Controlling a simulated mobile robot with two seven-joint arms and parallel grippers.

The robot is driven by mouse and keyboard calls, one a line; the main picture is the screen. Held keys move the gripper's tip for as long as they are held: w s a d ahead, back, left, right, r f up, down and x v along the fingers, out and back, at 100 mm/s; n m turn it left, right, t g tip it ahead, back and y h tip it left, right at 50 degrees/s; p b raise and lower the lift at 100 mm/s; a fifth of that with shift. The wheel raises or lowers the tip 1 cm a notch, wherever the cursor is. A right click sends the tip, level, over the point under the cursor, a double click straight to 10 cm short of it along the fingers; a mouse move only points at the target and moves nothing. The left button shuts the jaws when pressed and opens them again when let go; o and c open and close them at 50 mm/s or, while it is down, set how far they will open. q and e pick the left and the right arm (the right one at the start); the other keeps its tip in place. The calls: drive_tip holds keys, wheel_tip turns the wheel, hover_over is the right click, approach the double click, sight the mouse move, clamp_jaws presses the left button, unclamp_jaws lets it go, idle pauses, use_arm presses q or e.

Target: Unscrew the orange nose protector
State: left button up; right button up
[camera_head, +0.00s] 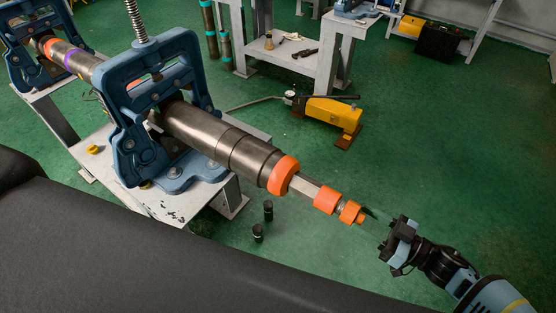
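The orange nose protector (351,213) is the small orange piece at the tip of the tool string, just right of centre. A short threaded metal part shows between it and a larger orange piece (327,200). A grey square shaft (303,187) links that piece to an orange collar (284,175) on the thick pipe (220,138). My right gripper (370,222) comes in from the lower right. Its fingers are spread and point toward the nose protector, close to its end. Whether they touch it is not clear. My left gripper is not in view.
A blue pipe vise (142,128) on a white table holds the pipe; another vise (35,33) stands at the far left. A yellow pump (333,111) is on the green floor behind. Two small dark cylinders (268,210) stand below the pipe. Floor at right is clear.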

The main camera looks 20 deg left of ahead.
drive_tip(key=c, duration=1)
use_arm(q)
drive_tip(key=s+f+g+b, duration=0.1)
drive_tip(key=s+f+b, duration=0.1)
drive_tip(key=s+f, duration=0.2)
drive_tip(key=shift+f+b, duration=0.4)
use_arm(e)
drive_tip(key=n, duration=1.4)
drive_tip(key=shift+s+f+n+g, duration=0.1)
drive_tip(key=shift+n+g, duration=0.2)
drive_tip(key=shift+n, duration=0.1)
